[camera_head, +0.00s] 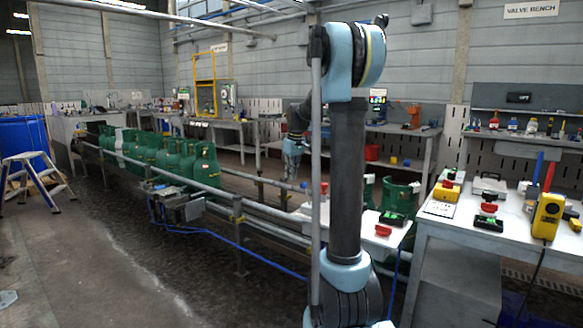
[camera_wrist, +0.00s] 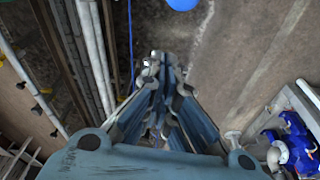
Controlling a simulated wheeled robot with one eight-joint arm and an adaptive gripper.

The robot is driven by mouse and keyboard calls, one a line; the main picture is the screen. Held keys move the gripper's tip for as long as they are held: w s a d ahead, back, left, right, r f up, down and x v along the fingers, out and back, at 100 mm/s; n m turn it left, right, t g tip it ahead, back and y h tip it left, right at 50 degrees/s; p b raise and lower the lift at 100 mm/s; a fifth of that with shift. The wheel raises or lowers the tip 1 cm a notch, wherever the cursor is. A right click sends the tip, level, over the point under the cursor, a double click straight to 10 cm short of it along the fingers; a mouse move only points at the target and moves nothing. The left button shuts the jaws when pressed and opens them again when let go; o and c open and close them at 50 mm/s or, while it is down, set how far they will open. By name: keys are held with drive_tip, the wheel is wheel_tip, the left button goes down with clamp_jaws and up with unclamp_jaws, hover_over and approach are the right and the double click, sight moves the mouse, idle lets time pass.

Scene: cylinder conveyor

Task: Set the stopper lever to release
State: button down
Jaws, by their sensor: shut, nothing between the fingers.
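My gripper (camera_head: 291,176) hangs with its fingers pointing down over the near part of the conveyor rails (camera_head: 262,209) in the head view. Its fingers also fill the middle of the wrist view (camera_wrist: 160,62), closed together with nothing held. The stopper unit (camera_head: 183,207), a grey metal block with blue hoses, sits at the near side of the conveyor, left of my gripper and apart from it. I cannot make out the lever or its position for certain. A round blue object (camera_wrist: 183,3) shows at the top edge of the wrist view.
Green gas cylinders (camera_head: 205,168) stand in a row on the conveyor. More stand behind my arm. A white bench (camera_head: 470,240) with a yellow device (camera_head: 548,215) is at right. Blue fittings (camera_wrist: 292,145) show at lower right in the wrist view. Floor at left is open.

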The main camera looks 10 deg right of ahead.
drive_tip(key=shift+s+d+f, duration=0.35)
drive_tip(key=shift+s+d, duration=0.2)
drive_tip(key=shift+s, duration=0.2)
drive_tip(key=shift+s+d+f, duration=0.35)
drive_tip(key=shift+s+d, duration=0.2)
drive_tip(key=shift+s, duration=0.15)
drive_tip(key=shift+s, duration=0.1)
